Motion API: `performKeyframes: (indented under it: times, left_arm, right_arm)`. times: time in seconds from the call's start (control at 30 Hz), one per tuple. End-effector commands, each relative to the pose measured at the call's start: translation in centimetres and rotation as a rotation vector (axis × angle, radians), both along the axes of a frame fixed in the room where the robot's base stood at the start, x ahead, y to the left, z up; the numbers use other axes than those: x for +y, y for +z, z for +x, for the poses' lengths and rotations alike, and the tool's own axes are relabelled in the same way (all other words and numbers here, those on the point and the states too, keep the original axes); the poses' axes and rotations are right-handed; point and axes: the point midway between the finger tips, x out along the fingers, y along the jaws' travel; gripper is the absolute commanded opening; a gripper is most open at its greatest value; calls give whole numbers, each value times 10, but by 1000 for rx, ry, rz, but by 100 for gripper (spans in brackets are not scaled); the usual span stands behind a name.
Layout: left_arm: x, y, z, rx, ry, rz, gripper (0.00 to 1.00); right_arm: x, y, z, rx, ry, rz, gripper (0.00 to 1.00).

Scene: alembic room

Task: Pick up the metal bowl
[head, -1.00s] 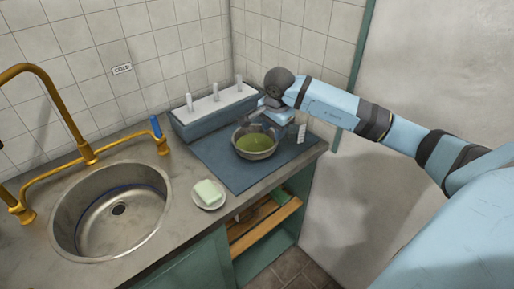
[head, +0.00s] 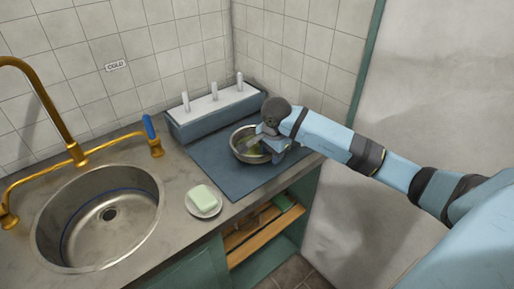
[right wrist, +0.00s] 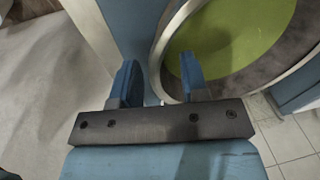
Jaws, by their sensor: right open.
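The metal bowl (head: 236,146) sits on the blue mat near the counter's right end, with green contents inside. My right gripper (head: 266,146) reaches down over the bowl's right side and covers part of it. In the right wrist view, the bowl's rim (right wrist: 160,48) runs between the two blue fingers of the right gripper (right wrist: 160,72). One finger is outside the rim and the other is over the green inside. The fingers are apart; contact with the rim cannot be told. My left gripper is not in view.
A blue-grey box with white pegs (head: 213,108) stands behind the blue mat (head: 222,182). A soap dish (head: 204,203) is at the mat's front left. The sink (head: 95,220) and brass taps (head: 78,152) are left. A wall bounds the counter's right.

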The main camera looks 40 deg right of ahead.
Motion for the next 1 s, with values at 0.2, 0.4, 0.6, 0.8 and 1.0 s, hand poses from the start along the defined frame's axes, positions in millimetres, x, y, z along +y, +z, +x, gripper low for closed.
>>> performKeyframes:
  times: [0.2,0.4,0.6,0.8,1.0]
  left_arm:
    - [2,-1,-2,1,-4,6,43]
    - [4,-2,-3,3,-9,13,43]
    - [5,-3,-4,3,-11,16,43]
    - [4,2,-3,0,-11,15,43]
    - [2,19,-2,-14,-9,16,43]
  right_arm:
    - [0,0,0,0,0,0,4]
    - [0,0,0,1,0,0,0]
    - [0,0,0,2,1,1,0]
    - [-3,8,0,2,0,-1,0]
    - [-14,39,2,-1,-7,-3,0]
